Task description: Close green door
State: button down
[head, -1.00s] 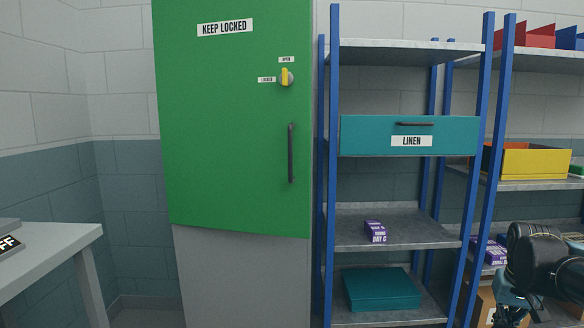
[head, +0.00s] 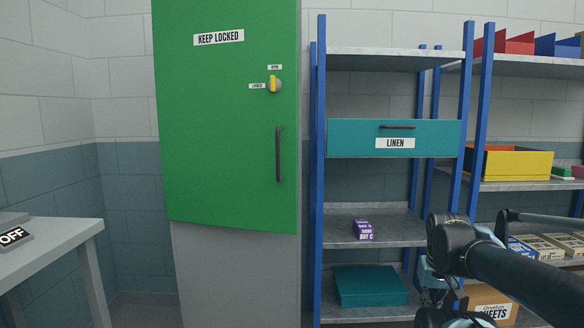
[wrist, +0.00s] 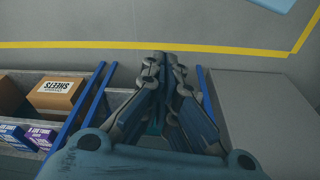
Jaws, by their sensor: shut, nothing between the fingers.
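The green door (head: 225,130) fronts a tall grey cabinet (head: 235,275) left of centre in the head view. It carries a "KEEP LOCKED" label, a dark vertical handle (head: 279,154) near its right edge, and a yellow knob (head: 273,85) standing upright, toward the "OPEN" label. Its lower edge slopes down to the right, so the handle side seems nearer me and slightly ajar; the gap itself is hidden. My gripper (wrist: 168,57) is shut and empty in the wrist view. In the head view it is low at the right, away from the door, partly cut off.
Blue-posted shelving with a teal "LINEN" drawer (head: 395,137) stands right of the cabinet. A teal box (head: 371,286) lies on its lower shelf. A second rack holds a yellow bin (head: 517,165). A grey table (head: 55,245) is at the left. Floor before the cabinet is out of view.

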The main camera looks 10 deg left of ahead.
jog(key=w+a+r+n+t+h, duration=0.1)
jog(key=w+a+r+n, duration=0.6)
jog(key=r+n, duration=0.35)
jog(key=w+a+r+n+t+h, duration=0.1)
jog(key=w+a+r+n+t, duration=0.1)
jog(key=w+a+r+n, duration=0.65)
jog(key=s+a+r+n+t+y, duration=0.1)
jog(key=s+a+r+n+t, duration=0.1)
jog(key=a+r+n, duration=0.9)
jog(key=s+a+r+n+t+y, duration=0.1)
jog(key=s+a+r+n+t, duration=0.15)
jog(key=a+r+n, duration=0.9)
jog(key=m, duration=0.6)
send_near(294, 172)
notch_tip(294, 172, down, 3)
jog(key=shift+w+d+g, duration=0.2)
jog(key=shift+w+g, duration=0.15)
jog(key=shift+w, duration=1.5)
jog(key=shift+a, duration=0.1)
